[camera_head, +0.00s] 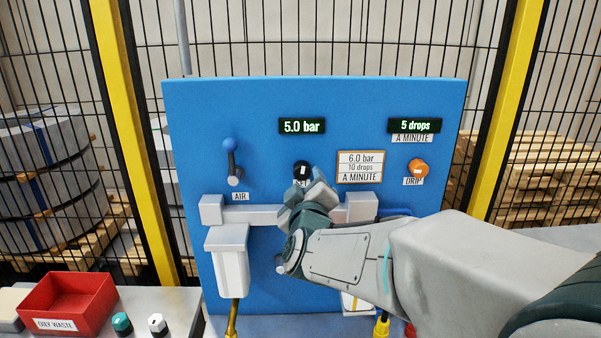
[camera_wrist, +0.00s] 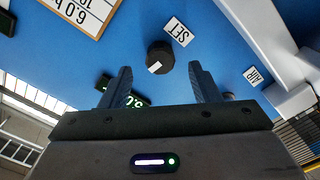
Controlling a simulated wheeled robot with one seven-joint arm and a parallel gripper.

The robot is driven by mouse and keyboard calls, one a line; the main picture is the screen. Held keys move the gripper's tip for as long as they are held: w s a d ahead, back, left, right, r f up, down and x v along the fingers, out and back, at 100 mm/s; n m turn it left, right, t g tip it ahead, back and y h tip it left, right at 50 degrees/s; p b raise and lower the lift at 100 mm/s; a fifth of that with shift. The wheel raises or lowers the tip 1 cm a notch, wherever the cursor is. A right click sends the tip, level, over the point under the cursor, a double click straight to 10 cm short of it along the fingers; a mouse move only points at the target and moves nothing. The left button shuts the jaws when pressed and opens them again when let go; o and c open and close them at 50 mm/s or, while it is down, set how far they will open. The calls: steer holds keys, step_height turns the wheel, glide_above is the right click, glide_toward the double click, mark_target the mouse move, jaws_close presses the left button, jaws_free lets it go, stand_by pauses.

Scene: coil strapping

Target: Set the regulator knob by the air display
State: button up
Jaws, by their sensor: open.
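The regulator knob (camera_head: 301,170) is small and black with a white mark, on the blue panel (camera_head: 230,105). In the wrist view the knob (camera_wrist: 160,57) sits ahead of my open fingers, beside a SET label (camera_wrist: 179,34). My gripper (camera_head: 306,190) is just below the knob in the head view; in the wrist view its fingers (camera_wrist: 160,88) are apart with nothing between them. I cannot tell the exact gap to the knob. The air display (camera_head: 302,126) reads 5.0 bar. A white card (camera_head: 361,167) reads 6.0 bar, 10 drops a minute.
An orange drip knob (camera_head: 418,168) sits right, under a display (camera_head: 414,126) reading 5 drops. A blue-tipped air lever (camera_head: 231,160) is left. A grey pipe (camera_head: 250,215) and white filter bowl (camera_head: 231,262) stick out below. A red oily waste bin (camera_head: 68,301) stands lower left.

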mark_target(304, 176)
steer(key=shift+w+p, duration=0.55)
steer(key=shift+w, duration=2.05)
steer(key=c, duration=1)
steer(key=shift+f+b, duration=0.1)
steer(key=shift+b, duration=0.2)
